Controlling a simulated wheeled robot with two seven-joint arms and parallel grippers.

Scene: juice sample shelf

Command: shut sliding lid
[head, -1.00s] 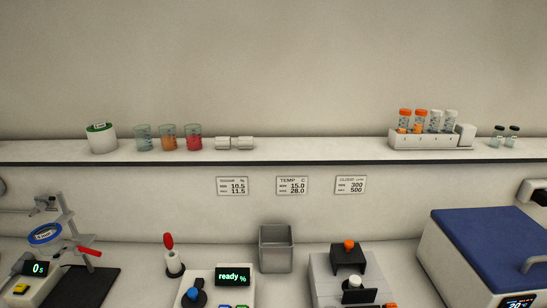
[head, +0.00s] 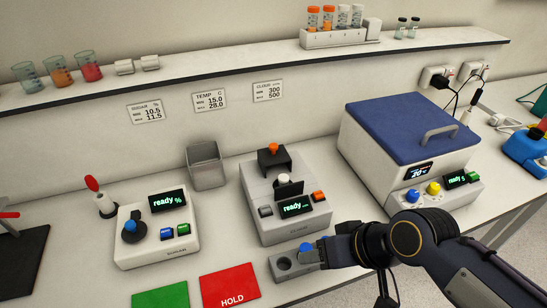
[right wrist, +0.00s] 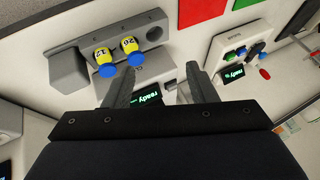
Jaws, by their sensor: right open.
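The black sliding lid (head: 274,163) with an orange knob (head: 273,147) sits at the back of the grey-white meter (head: 262,200). In front of it, a white-topped piece (head: 283,179) shows behind a small upright black plate (head: 290,189). The meter's display reads ready. My right gripper (head: 322,251) is in front of the meter, over the right part of a small grey rack (head: 284,276). In the right wrist view its two fingers (right wrist: 158,88) are apart with nothing between them; the lid is hidden there. My left gripper is not in view.
The rack holds blue-capped vials (right wrist: 131,50) close to the right gripper. A blue-lidded bath (head: 410,125) stands right of the meter, a grey bin (head: 206,166) behind left, another meter (head: 157,235) left. Red (head: 230,287) and green mats lie in front.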

